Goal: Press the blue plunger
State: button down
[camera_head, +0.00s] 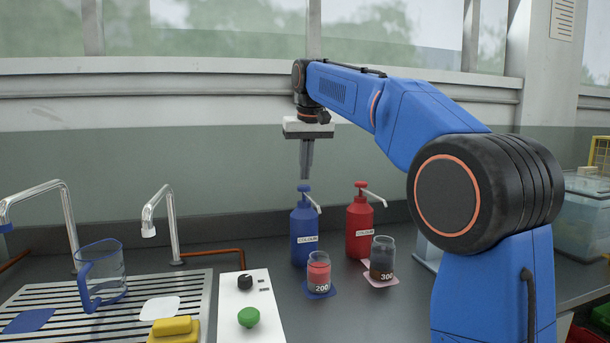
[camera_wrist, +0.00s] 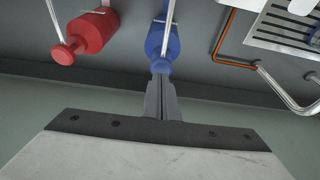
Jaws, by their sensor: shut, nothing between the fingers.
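The blue pump bottle (camera_head: 305,236), labelled "COLOUR", stands upright on the dark counter with its blue plunger (camera_head: 304,188) and pale spout on top. My gripper (camera_head: 306,176) is shut and empty, pointing down just above the plunger. In the head view its tips look very close to the plunger, and I cannot tell whether they touch. In the wrist view my gripper (camera_wrist: 162,82) has its shut fingertips at the blue plunger (camera_wrist: 161,66), with the bottle body (camera_wrist: 163,40) beyond.
A red pump bottle (camera_head: 360,228) stands just right. Beakers marked 200 (camera_head: 318,270) and 300 (camera_head: 382,258) stand in front. Left are two taps (camera_head: 160,205), a clear jug (camera_head: 101,272) and a control panel with a green button (camera_head: 248,317). A wall rises behind.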

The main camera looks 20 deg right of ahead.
aim_at(305, 186)
jog(key=shift+f, duration=0.8)
jog(key=shift+f, duration=1.2)
